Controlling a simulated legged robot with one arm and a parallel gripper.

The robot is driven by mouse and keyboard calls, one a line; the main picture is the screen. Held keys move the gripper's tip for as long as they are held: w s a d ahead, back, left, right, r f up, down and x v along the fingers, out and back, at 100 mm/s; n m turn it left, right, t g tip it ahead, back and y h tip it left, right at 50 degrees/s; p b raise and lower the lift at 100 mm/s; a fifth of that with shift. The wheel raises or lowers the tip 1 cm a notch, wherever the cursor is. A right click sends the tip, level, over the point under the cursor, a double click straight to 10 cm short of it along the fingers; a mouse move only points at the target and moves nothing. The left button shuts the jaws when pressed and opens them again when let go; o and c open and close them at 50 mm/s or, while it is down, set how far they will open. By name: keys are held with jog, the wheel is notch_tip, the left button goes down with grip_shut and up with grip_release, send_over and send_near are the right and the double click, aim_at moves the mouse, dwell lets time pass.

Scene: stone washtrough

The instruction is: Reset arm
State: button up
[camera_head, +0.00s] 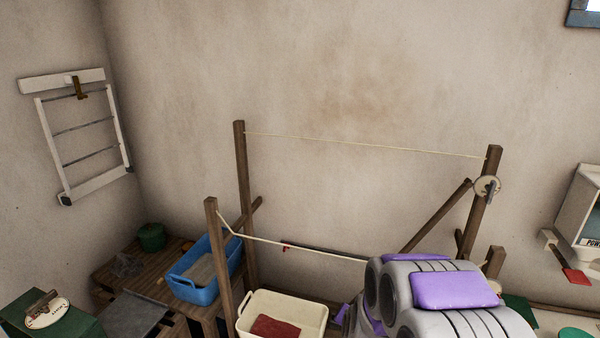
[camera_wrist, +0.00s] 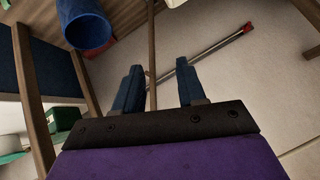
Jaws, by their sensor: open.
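My gripper (camera_wrist: 160,68) shows in the wrist view with its two dark blue fingers apart. Nothing is between the fingers; a wooden post and a grey rod with a red end (camera_wrist: 215,45) show beyond them. In the head view my grey and purple arm fills the lower right, and my gripper cannot be made out there.
A wooden drying frame (camera_head: 241,200) with cord lines stands by the wall. A cream tub (camera_head: 255,304) holding a red cloth (camera_head: 276,327) is left of my arm. A blue basin (camera_head: 187,288) sits on a wooden bench. A wall rack (camera_head: 83,130) hangs left.

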jog(key=s+r+n+g, duration=0.2)
jog(key=s+r, duration=0.3)
jog(key=s, duration=0.8)
jog(key=s+r+n+g, duration=0.2)
jog(key=s+r+g, duration=0.3)
jog(key=s, duration=0.9)
jog(key=s+r+n+g, duration=0.2)
jog(key=s+r, duration=0.3)
jog(key=s, duration=0.8)
jog(key=shift+s+d+n+g, duration=0.2)
jog(key=shift+n+g, duration=0.2)
jog(key=shift+g, duration=0.3)
jog(key=shift+w, duration=0.1)
